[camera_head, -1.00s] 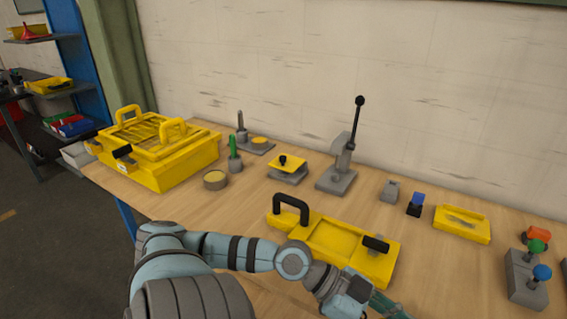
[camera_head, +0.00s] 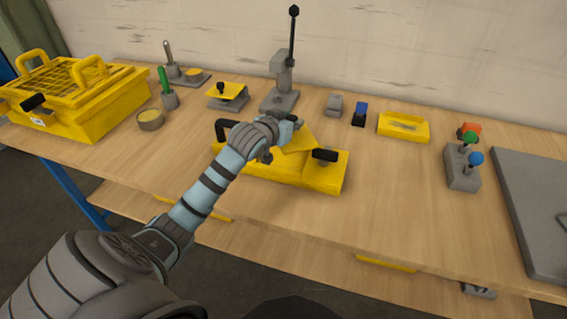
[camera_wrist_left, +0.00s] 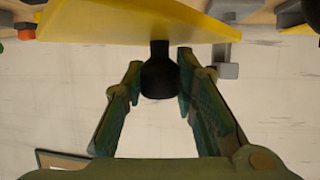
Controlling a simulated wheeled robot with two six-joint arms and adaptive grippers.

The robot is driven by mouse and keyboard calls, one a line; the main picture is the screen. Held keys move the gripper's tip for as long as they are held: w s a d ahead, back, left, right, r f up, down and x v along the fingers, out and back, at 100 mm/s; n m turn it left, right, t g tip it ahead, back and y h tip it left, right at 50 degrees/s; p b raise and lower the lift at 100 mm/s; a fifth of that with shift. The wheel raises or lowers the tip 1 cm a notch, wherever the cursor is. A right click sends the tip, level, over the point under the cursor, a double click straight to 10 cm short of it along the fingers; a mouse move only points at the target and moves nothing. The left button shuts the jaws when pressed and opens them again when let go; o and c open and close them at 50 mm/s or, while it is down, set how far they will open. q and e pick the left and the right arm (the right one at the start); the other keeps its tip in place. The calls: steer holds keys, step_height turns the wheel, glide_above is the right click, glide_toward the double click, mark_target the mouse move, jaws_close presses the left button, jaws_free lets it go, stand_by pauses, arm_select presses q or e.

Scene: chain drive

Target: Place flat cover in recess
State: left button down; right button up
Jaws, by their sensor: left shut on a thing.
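My left gripper (camera_wrist_left: 160,78) is shut on the black knob (camera_wrist_left: 159,80) of a flat yellow cover (camera_wrist_left: 140,25) in the left wrist view. In the head view, the cover (camera_head: 297,141) looks tilted and is partly hidden by my gripper (camera_head: 290,122). It is at the yellow base (camera_head: 250,171), which has a black handle on its left and a black grip on its right. The recess is mostly hidden by my arm and the cover. I cannot tell whether the cover touches the base. My right gripper is not in view.
A grey lever press (camera_head: 281,98) stands just behind the base. Another yellow plate with a black knob (camera_head: 228,93) rests on a grey stand. A yellow tray (camera_head: 403,126) and a grey joystick box (camera_head: 462,170) are to the right. Bare tabletop lies right of the base.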

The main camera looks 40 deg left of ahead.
mark_target(280, 158)
arm_select(q)
steer(key=a+r+n+y, duration=0.1)
steer(key=w+a+r+n+g+y+b, duration=0.1)
steer(key=n+y, duration=0.1)
steer(key=a+r+n+g+y, duration=0.1)
steer(key=n+y, duration=0.1)
steer(key=shift+w+r, duration=0.2)
steer(key=shift+w, duration=0.1)
step_height(280, 158, up, 6)
steer(key=s+n+g+y+b, duration=0.2)
steer(key=n+g+y, duration=0.2)
steer(key=n+g, duration=0.15)
steer(key=f+b, duration=0.1)
steer(key=f, duration=0.5)
steer(key=f+b, duration=0.1)
steer(key=f, duration=0.6)
steer(key=f+b, duration=0.2)
steer(key=f, duration=0.4)
steer(key=shift+s+f, duration=0.15)
steer(key=shift+s, duration=0.15)
steer(key=c, duration=1.3)
jaws_free()
steer(key=p+v, duration=0.2)
steer(key=v, duration=1)
steer(key=shift+d+f+y, duration=0.15)
steer(key=shift+d+y, duration=0.05)
steer(key=shift+y, duration=0.1)
